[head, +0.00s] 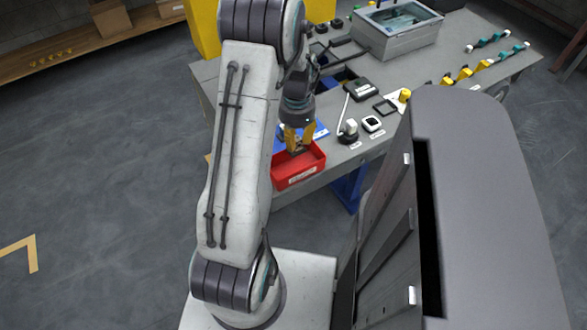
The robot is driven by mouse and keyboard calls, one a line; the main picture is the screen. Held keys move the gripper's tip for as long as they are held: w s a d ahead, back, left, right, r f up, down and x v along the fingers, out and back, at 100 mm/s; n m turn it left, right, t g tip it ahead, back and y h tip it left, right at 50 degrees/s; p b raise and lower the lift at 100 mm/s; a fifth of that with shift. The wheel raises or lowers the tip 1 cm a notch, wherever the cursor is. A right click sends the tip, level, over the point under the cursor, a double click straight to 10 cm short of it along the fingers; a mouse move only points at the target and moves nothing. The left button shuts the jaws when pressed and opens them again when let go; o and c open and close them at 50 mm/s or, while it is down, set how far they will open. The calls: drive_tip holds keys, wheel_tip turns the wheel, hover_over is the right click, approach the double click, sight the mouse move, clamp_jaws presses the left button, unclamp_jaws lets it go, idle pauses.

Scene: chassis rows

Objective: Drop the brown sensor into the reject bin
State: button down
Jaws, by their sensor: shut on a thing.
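The red reject bin (300,178) sits at the near edge of the grey table, with a pale label on its front wall. My gripper (297,148) points down with its yellow fingers over the back part of the bin's opening. It is shut on a small dark brownish thing, which I take for the brown sensor; the fingers hide most of it. I cannot tell how high above the bin floor it is. Part of the bin's left side is hidden behind my arm.
A blue mat (318,130) lies behind the bin. A grey case (398,40) stands at the back.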

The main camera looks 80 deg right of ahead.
drive_tip(key=shift+f+b, duration=0.6)
drive_tip(key=shift+f, duration=0.5)
drive_tip(key=c, duration=1)
unclamp_jaws()
drive_tip(key=shift+r, duration=0.15)
wheel_tip(320, 180, up, 12)
drive_tip(key=shift+f, duration=0.1)
